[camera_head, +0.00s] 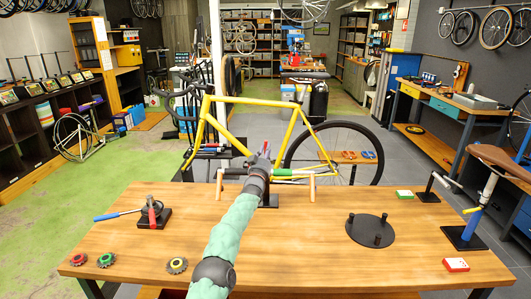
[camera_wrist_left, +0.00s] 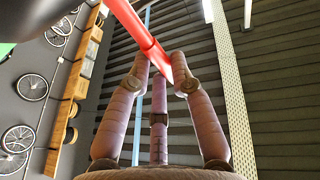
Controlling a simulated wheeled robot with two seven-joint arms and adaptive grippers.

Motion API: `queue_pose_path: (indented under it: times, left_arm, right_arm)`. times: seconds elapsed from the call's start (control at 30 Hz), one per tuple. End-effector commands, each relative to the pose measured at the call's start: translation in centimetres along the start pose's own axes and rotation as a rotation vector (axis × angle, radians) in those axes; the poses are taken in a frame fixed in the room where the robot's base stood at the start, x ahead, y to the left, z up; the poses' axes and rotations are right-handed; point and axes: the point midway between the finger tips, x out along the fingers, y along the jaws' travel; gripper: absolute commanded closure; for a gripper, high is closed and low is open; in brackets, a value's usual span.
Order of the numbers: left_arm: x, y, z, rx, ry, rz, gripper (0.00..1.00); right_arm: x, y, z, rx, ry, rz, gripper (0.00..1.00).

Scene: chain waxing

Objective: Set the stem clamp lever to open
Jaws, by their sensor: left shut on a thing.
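My left gripper (camera_head: 262,160) reaches over the far middle of the table, in front of the yellow bike frame (camera_head: 222,102). In the left wrist view, the left gripper's three fingers (camera_wrist_left: 159,62) are closed around the end of a red bar (camera_wrist_left: 138,30). A small bit of red (camera_head: 265,147) shows at the fingertips in the head view. I cannot tell whether this red bar is the stem clamp lever, or its angle; the gripper hides most of the clamp area. My right gripper is not in view.
The front middle is clear.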

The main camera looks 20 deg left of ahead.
Motion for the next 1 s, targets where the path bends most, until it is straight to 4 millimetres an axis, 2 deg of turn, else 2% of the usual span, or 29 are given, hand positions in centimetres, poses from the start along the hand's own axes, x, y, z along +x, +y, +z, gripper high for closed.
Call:
queue_pose_path:
  times: [0.77, 0.8, 0.87, 1.0]
  left_arm:
    - [-0.06, 0.12, 0.52, 0.007, 0.032, 0.005, 1.00]
    - [-0.07, 0.12, 0.54, 0.007, 0.031, 0.005, 0.72]
    - [-0.07, 0.12, 0.56, 0.007, 0.031, 0.005, 0.55]
    - [-0.05, 0.09, 0.47, 0.007, 0.032, 0.005, 0.53]
  right_arm:
    - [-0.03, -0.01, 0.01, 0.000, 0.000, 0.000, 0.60]
    - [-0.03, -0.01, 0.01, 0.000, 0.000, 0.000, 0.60]
    - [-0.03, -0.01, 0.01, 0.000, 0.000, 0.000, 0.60]
    - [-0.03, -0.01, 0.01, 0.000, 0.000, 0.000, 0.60]
